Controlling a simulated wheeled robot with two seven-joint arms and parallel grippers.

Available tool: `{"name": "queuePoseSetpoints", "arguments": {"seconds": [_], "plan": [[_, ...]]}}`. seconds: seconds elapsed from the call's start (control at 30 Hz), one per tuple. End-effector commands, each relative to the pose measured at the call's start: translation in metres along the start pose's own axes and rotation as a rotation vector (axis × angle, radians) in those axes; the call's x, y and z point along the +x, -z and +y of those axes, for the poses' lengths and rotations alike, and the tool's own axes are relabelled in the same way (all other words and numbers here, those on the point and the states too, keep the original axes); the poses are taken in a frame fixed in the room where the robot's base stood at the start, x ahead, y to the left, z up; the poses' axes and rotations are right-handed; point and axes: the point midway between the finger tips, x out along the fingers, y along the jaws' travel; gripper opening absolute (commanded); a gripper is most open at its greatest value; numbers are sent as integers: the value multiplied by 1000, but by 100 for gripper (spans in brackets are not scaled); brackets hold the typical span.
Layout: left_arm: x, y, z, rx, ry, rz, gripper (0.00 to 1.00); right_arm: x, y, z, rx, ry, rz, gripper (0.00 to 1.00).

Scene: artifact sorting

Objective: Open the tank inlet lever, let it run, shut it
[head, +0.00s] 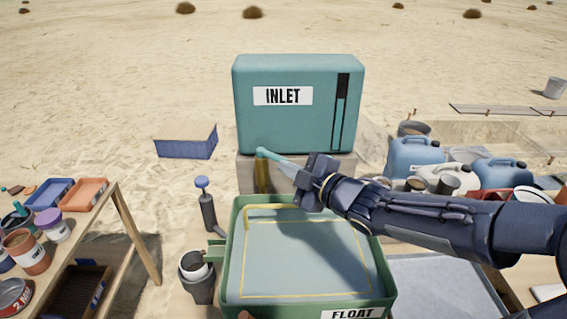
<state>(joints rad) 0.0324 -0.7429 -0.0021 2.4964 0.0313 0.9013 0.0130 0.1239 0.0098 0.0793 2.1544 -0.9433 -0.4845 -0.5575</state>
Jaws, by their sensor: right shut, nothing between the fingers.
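The teal tank (290,125) marked INLET stands on a block behind the green tray, with a dark vertical gauge strip on its right front. Its teal-tipped lever (268,154) sticks out below the tank's front, above a brass-coloured pipe (261,178). My right gripper (294,172) comes in from the right and is shut, its fingertips at or beside the lever; I cannot tell whether they touch. The green tray (232,245) marked FLOAT lies below, with a pale surface and a yellow outline inside. My left gripper is not in view.
A wooden shelf (125,205) with paint pots and small trays stands at the left. Blue jugs (413,155) and other containers crowd the right side behind my right arm. A blue box (186,142) sits on the sand. A dark cup (198,280) stands beside the tray.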

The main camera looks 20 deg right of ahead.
Motion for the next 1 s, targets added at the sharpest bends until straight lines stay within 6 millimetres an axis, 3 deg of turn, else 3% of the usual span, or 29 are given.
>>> {"name": "queuePoseSetpoints", "arguments": {"seconds": [0.1,0.27,0.5,1.0], "plan": [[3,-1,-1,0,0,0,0,29,0,-2,3,4,4,0],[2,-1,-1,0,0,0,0,61,1,-1,3,3,3,0],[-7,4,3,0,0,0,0,65,-32,1,3,0,-2,0],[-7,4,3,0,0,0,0,66,-38,0,1,-1,1,0]]}}
